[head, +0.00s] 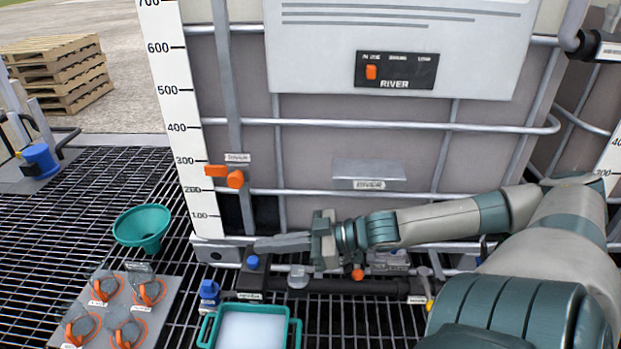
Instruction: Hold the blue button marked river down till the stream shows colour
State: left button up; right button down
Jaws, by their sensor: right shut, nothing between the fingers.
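The blue button (253,262) sits on a dark block at the foot of the tote, above a small label too blurred to read. My right gripper (259,245) reaches in from the right, shut and empty. Its fingertips are level, just above the button in the picture. I cannot tell whether they touch it. The river panel (396,70) on the tote front has an orange marker at its left position. A blue outlet (209,290) is left of the block. No coloured stream shows. My left gripper is out of view.
A green-rimmed tray (206,331) with a pale inside stands below the outlet. A green funnel (142,228) and a grey plate (160,311) with several orange-ringed caps lie to the left on the grating. An orange valve handle (234,179) sticks out above the gripper.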

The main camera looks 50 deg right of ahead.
jog(key=p+v, duration=0.5)
jog(key=v, duration=0.3)
jog(key=shift+s+d+r, duration=0.2)
jog(key=shift+s, duration=0.05)
dwell(0.4)
dwell(0.9)
